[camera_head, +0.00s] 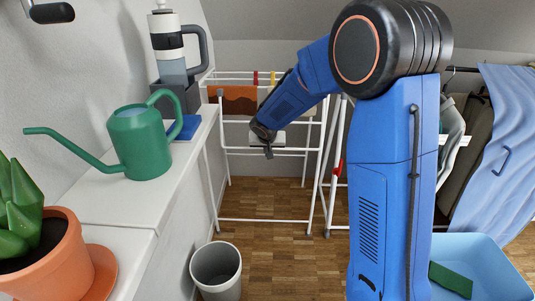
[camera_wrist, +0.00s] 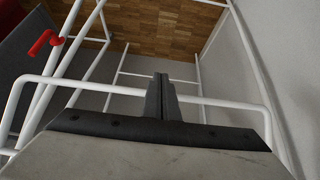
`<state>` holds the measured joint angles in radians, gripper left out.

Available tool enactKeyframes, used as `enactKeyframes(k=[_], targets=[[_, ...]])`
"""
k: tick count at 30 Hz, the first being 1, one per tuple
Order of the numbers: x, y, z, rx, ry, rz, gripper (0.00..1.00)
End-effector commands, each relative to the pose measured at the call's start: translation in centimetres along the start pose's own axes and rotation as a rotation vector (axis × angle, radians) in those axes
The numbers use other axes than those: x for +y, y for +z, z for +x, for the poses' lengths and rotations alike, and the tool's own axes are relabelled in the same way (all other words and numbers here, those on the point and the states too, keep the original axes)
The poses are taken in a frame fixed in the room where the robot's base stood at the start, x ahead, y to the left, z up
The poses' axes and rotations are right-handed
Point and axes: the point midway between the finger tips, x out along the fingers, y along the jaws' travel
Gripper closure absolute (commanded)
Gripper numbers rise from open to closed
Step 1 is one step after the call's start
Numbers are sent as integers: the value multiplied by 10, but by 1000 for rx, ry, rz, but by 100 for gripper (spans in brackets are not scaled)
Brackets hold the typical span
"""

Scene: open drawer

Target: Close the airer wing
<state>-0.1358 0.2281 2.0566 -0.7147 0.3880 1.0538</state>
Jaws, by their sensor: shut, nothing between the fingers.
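The white tube airer (camera_head: 265,220) stands on the wood floor in the middle of the head view, with a brown cloth over its upper rails. I cannot tell for certain which rails form its wing. My gripper (camera_head: 268,150) is among its rails, left of centre, and small in this view. In the wrist view my gripper (camera_wrist: 161,88) is shut and empty, and its fingers cross in front of a white rounded bar of the airer (camera_wrist: 225,104). Whether they touch that bar is unclear. A red fitting (camera_wrist: 45,42) sits on a tube at the upper left.
A white ledge (camera_head: 120,205) on the left bears a green watering can (camera_head: 140,143) and a potted plant (camera_head: 50,255). A grey bin (camera_head: 216,268) stands in front of the airer. A blue tub (camera_head: 490,260) and hanging clothes (camera_head: 505,140) are at right.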

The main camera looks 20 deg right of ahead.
Motion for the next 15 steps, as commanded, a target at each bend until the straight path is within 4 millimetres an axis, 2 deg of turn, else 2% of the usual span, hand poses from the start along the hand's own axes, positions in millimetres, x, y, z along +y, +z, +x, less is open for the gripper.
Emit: enactKeyframes(k=[6,15], targets=[[0,-19,23,1,0,2,100],[0,-31,34,2,-1,1,100]])
